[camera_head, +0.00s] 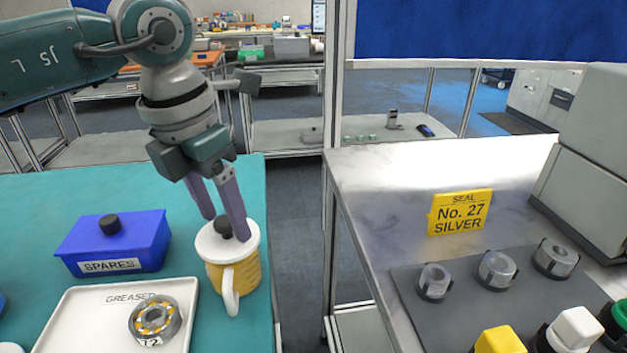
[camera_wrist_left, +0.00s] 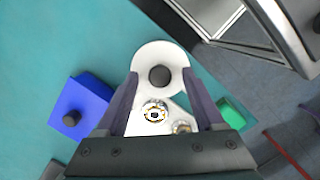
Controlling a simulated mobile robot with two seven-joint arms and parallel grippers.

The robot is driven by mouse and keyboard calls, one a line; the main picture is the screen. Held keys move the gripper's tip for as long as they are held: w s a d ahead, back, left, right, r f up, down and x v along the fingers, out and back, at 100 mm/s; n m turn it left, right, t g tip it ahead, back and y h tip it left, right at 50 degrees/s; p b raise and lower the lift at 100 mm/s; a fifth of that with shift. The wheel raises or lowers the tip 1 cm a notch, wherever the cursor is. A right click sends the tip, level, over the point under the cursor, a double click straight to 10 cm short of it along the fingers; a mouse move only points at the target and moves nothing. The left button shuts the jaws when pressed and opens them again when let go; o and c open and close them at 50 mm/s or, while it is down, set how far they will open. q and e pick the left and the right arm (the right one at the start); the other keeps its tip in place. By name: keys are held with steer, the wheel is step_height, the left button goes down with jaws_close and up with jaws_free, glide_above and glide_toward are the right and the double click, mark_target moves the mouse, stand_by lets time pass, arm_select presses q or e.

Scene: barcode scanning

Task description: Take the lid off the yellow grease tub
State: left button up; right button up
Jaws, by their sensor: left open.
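The yellow grease tub (camera_head: 243,273) stands on the teal table near its right edge, with a white handle at its front. Its white lid (camera_head: 249,240) is on top and has a dark round knob (camera_head: 223,228). In the wrist view the lid (camera_wrist_left: 160,52) and its knob (camera_wrist_left: 159,76) show, but the lid hides the tub's body. My left gripper (camera_head: 226,226) points down over the lid, open, with a purple finger to either side of the knob. In the wrist view the left gripper (camera_wrist_left: 159,80) shows gaps between fingers and knob. My right gripper is not in view.
A blue SPARES box (camera_head: 115,245) with a black knob stands left of the tub. A white GREASED tray (camera_head: 75,315) holding a bearing (camera_head: 154,320) lies in front. Across a gap, a metal bench (camera_head: 385,190) carries a yellow sign (camera_head: 460,212) and several metal rings.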

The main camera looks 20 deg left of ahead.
arm_select(q)
steer(key=shift+f, duration=0.1)
steer(key=shift+c, duration=0.3)
jaws_close()
